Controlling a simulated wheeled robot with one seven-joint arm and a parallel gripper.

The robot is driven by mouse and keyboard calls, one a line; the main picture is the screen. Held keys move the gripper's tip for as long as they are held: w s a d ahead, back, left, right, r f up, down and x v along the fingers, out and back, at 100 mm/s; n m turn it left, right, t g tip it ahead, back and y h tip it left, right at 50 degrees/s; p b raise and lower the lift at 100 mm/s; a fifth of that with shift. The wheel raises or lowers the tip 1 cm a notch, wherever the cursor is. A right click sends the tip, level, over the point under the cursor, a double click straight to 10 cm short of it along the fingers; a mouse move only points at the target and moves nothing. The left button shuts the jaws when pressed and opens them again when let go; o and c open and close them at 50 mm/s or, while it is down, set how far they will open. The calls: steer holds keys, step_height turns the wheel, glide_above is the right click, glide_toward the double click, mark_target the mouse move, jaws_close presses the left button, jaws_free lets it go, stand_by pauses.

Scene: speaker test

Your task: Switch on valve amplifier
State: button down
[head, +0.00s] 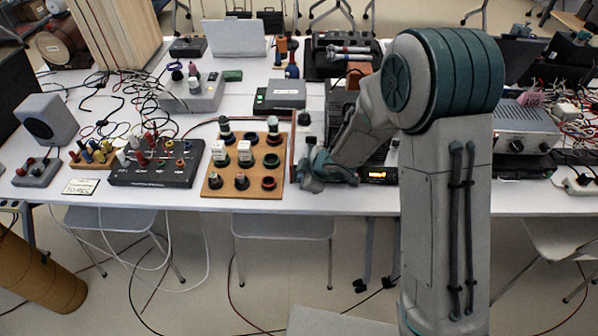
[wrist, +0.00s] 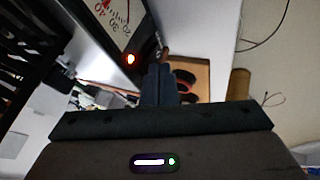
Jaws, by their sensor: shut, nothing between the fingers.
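A black device (head: 378,174) with a small glowing amber patch on its front stands at the table's front edge, largely hidden by my arm; I take it for the valve amplifier. In the wrist view its dark front (wrist: 148,40) seems to carry a white meter dial (wrist: 112,20) with red figures and a glowing red-orange lamp (wrist: 130,59). I cannot make out a switch. My gripper (head: 306,172) is low at the device's left, by the front edge. Its fingers (wrist: 160,78) are together and empty, just beside the front; contact cannot be told.
A wooden board (head: 213,183) with round sockets and several valves is close at the left. A black box (head: 150,175) with coloured terminals lies farther left, among loose cables. A grey instrument (head: 525,125) stands at right. Floor and chairs are below the front edge.

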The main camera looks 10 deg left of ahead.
steer(key=shift+d, duration=0.15)
steer(key=shift+r+p, duration=0.75)
steer(key=shift+p, duration=0.05)
steer(key=shift+s, duration=0.25)
steer(key=s+p+v, duration=0.1)
steer(key=p+v, duration=0.3)
steer(key=v, duration=0.7)
steer(key=shift+r, duration=0.25)
steer(key=shift+s, duration=0.1)
